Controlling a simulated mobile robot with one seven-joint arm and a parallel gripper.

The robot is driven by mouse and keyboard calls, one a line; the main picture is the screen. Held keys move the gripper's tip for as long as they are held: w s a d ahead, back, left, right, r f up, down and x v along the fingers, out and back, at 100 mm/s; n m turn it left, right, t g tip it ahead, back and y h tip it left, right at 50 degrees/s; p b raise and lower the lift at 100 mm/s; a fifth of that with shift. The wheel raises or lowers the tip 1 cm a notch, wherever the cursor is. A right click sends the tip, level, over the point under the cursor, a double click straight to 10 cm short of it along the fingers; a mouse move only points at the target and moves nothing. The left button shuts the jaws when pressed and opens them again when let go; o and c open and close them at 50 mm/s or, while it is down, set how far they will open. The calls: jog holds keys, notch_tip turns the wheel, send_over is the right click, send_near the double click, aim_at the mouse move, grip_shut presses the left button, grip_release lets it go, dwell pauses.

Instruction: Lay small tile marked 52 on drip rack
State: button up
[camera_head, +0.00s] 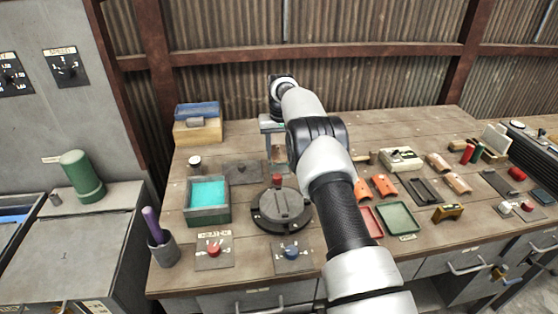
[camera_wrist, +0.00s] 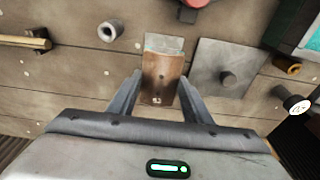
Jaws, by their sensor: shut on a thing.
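My gripper (camera_wrist: 160,77) is shut on a small brown tile (camera_wrist: 158,68), with one finger along each side. The tile has a pale grey far end and a small mark near its lower end, too small to read as 52. In the head view my gripper (camera_head: 276,140) is over the back middle of the bench, with the tile (camera_head: 279,154) hanging below it, above the wood. A dark slotted frame (camera_head: 421,191) lies at right; I cannot tell whether it is the drip rack. Orange tiles (camera_head: 384,186) and tan tiles (camera_head: 458,182) lie on the right side.
A flat plate with a knob (camera_wrist: 228,75) lies beside the tile. Red and green trays (camera_head: 398,218) are right. My arm hides part of the bench.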

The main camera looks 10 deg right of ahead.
aim_at(279, 154)
notch_tip(279, 154, down, 4)
jog(key=shift+f, duration=0.1)
jog(key=shift+f, duration=0.1)
jog(key=o, duration=1.1)
